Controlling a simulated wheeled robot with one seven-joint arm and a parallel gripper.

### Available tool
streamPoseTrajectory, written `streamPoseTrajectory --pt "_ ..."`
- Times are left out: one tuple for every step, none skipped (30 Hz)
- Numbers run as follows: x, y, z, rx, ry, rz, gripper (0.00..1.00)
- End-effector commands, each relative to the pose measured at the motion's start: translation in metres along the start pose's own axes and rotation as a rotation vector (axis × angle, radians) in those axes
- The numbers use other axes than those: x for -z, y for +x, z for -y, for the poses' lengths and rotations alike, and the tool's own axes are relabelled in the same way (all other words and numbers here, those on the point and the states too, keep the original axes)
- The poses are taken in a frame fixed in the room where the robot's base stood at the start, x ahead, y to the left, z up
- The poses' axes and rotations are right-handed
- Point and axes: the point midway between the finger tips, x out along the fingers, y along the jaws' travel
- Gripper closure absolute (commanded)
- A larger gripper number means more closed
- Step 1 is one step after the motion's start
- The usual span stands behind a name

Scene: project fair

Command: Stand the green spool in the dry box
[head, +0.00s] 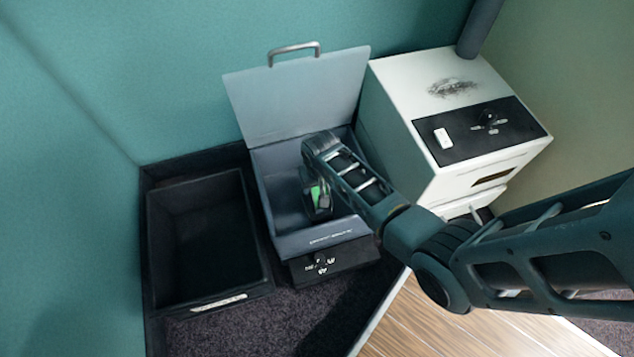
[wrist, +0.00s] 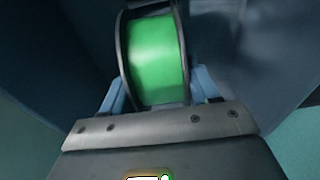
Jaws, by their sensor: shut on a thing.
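The green spool (wrist: 155,60), green with dark flanges, stands on edge between the fingers of my gripper (wrist: 155,92) in the wrist view. My gripper is shut on it. In the head view the green of the spool (head: 316,193) shows inside the dry box, partly hidden by my gripper (head: 318,203). The dry box (head: 290,243) is a grey-blue bin with its lid (head: 300,92) raised at the back and a dark control panel in front. I cannot tell whether the spool touches the floor of the box.
An empty-looking black bin (head: 205,240) stands left of the dry box. A white machine (head: 420,150) with a black top panel stands close on its right. A teal wall (head: 120,80) is behind. My arm reaches in from the right.

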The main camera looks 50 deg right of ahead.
Motion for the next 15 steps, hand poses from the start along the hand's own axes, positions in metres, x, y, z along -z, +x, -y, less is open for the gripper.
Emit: streamPoseTrajectory --pt "0.0005 -0.0002 0.0001 0.0 0.0 -0.001 0.86" --pt "0.0005 -0.0001 0.0001 0.0 0.0 -0.001 0.86" --pt "0.0005 -0.0001 0.0001 0.0 0.0 -0.001 0.86" --pt "0.0005 -0.0002 0.0001 0.0 0.0 -0.001 0.86" --pt "0.0005 -0.0001 0.0001 0.0 0.0 -0.001 0.86" --pt "0.0005 0.0 0.0001 0.0 0.0 -0.001 0.86" --pt "0.0005 0.0002 0.0001 0.0 0.0 -0.001 0.86" --pt "0.0004 0.0006 0.0001 0.0 0.0 -0.001 0.86" --pt "0.0003 0.0012 0.0001 0.0 0.0 -0.001 0.86" --pt "0.0002 0.0018 0.0001 0.0 0.0 -0.001 0.86" --pt "0.0002 0.0025 0.0001 0.0 0.0 -0.001 0.86" --pt "0.0 0.0036 0.0001 0.0 0.0 -0.001 0.86" --pt "-0.0001 0.0045 0.0001 0.0 0.0 -0.001 0.86" --pt "-0.0002 0.0053 0.0001 0.0 0.0 -0.001 0.86" --pt "-0.0003 0.0064 0.0001 0.0 0.0 -0.001 0.86"
